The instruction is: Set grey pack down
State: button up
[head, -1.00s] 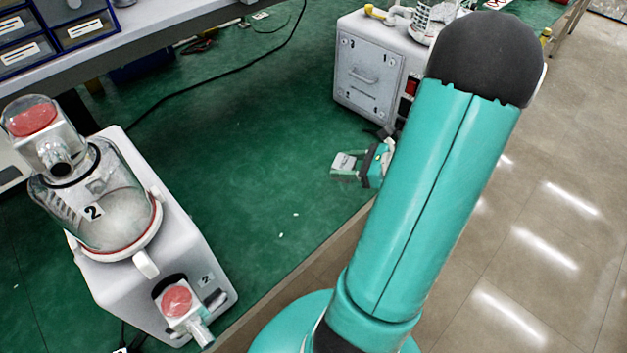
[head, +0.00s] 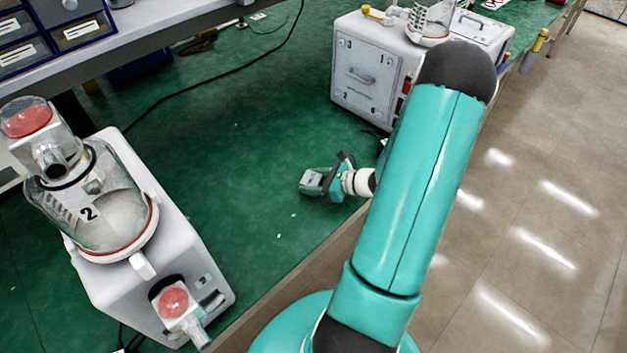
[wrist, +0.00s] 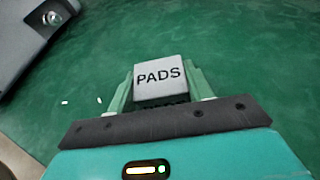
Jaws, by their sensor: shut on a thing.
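The grey pack (wrist: 159,80), a small block marked PADS, sits between the two green fingers of my gripper (wrist: 160,88) in the wrist view. The fingers are shut on its sides. In the head view the pack (head: 311,180) is at the left end of my gripper (head: 322,183), over the green bench top (head: 240,150) near its front edge. I cannot tell whether the pack touches the bench or hangs a little above it.
A canister pump marked 2 (head: 150,240) stands at the left; its grey corner (wrist: 35,35) shows in the wrist view. A white pump box (head: 365,75) stands at the back right. A black cable (head: 220,72) crosses the back. Bare bench lies between the pumps.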

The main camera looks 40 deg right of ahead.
jog(key=o, duration=1)
jog(key=shift+s, duration=0.1)
jog(key=v, duration=1.2)
jog(key=w+a+r+n+g, duration=0.2)
jog(key=a+r+n+g, duration=0.35)
jog(key=a+n, duration=0.35)
jog(key=w+a+r+n+g, duration=0.35)
jog(key=a+r+n, duration=0.35)
jog(key=a, duration=0.4)
jog(key=s+a+r+n+h, duration=0.2)
jog(key=a+r+n, duration=0.2)
jog(key=n, duration=0.1)
jog(key=s+a+r+n+t+h, duration=0.1)
jog(key=a+r+n, duration=0.3)
jog(key=n, duration=0.1)
jog(key=s+a+r+n+t+h, duration=0.1)
jog(key=s+a+r+n+h, duration=0.1)
jog(key=a+r+n, duration=0.1)
jog(key=shift+s+a+r+n+h, duration=0.15)
jog(key=shift+a+r+n, duration=0.1)
jog(key=shift+n, duration=0.3)
jog(key=shift+s+a+r+n+h, duration=0.15)
jog(key=shift+s+r+n, duration=0.1)
jog(key=shift+n, duration=0.3)
